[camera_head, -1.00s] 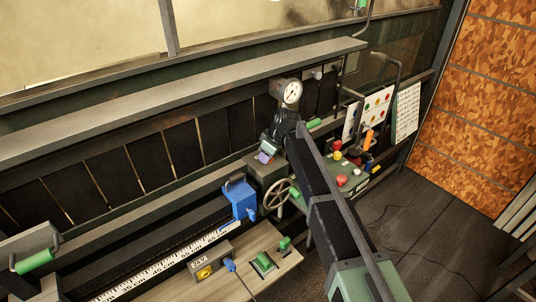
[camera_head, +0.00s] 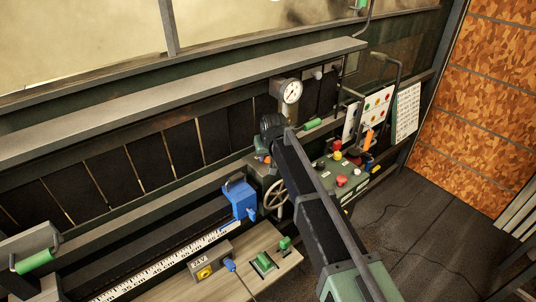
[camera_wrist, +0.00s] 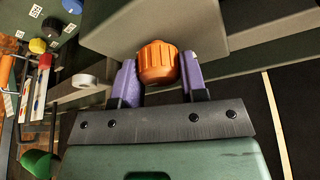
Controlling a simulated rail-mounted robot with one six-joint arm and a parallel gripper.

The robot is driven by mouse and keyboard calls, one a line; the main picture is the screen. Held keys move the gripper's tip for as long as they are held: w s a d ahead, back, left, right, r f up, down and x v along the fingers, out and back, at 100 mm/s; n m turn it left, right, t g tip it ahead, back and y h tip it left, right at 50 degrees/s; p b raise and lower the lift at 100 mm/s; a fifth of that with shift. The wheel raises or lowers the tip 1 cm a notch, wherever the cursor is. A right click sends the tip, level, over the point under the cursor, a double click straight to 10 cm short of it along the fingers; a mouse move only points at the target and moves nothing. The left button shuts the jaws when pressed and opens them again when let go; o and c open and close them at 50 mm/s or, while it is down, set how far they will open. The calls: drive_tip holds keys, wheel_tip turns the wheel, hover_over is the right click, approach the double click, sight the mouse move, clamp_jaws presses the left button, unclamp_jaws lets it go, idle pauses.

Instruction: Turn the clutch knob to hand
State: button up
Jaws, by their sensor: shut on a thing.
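A ribbed orange knob (camera_wrist: 158,62) sits on a grey box (camera_wrist: 190,28) in the wrist view. It is most likely the clutch knob, though I see no label on it. My gripper (camera_wrist: 158,75) is shut on it, with one purple finger on each side. In the head view my gripper (camera_head: 263,157) is at the box above the spoked handwheel (camera_head: 276,198), small and partly hidden by my arm. The knob's pointer or marks are not visible.
A round gauge (camera_head: 291,92) stands just above my wrist. A green panel (camera_head: 341,177) with red and yellow buttons is to the right. A blue clamp (camera_head: 240,198) is at the lower left. A green-handled lever (camera_head: 312,124) is close to my arm.

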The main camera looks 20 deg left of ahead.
drive_tip(key=shift+m, duration=0.4)
drive_tip(key=o, duration=0.9)
drive_tip(key=p+v, duration=1)
drive_tip(key=shift+s+r, duration=0.2)
drive_tip(key=shift+r, duration=0.15)
drive_tip(key=shift+s, duration=0.1)
